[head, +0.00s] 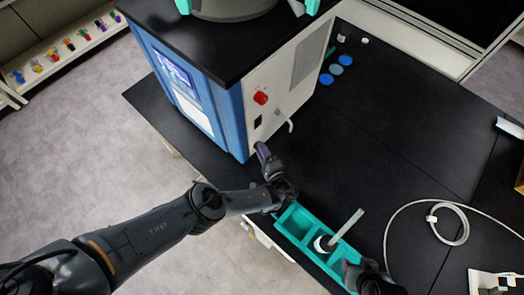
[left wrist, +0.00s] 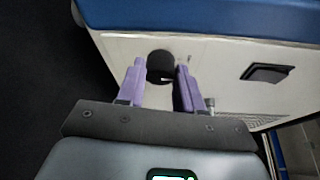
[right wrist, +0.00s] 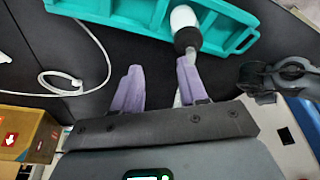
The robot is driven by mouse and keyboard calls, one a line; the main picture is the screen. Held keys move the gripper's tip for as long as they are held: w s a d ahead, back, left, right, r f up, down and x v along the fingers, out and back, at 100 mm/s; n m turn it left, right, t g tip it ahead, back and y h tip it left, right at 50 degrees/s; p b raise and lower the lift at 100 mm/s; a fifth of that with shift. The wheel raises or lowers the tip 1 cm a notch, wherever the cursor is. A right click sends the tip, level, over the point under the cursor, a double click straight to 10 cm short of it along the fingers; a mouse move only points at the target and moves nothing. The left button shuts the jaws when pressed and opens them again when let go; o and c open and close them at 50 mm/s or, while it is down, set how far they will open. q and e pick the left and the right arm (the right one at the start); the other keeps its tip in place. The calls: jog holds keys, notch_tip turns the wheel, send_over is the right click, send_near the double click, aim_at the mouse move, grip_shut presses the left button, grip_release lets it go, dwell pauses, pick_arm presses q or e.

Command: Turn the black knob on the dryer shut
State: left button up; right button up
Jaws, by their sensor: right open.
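The freeze dryer (head: 285,85) stands on the black bench, with a blue front and a pale side panel. In the left wrist view the black knob (left wrist: 160,66) sits on that pale panel. My left gripper (left wrist: 160,78) has its purple fingers apart, one on each side of the knob; I cannot tell whether they touch it. In the head view my left gripper (head: 262,152) is beside the dryer's lower side and hides the knob. My right gripper (right wrist: 160,80) is open, near the teal tray (right wrist: 125,12) and a white bottle with a black collar (right wrist: 184,18).
The dryer side also bears a red button (head: 261,97) and a white spout (head: 290,125). Blue caps (head: 337,70) lie behind it. A pale hose (head: 455,225) coils at the right. A cardboard box (right wrist: 25,135) shows in the right wrist view. The bench middle is clear.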

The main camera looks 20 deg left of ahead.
pick_arm(q)
jog(key=o, duration=0.4)
jog(key=shift+s+d, duration=0.1)
jog(key=p+v, duration=0.1)
jog(key=v, duration=0.9)
jog(key=shift+s+d, duration=0.2)
jog(key=shift+d, duration=0.05)
jog(key=shift+r, duration=0.1)
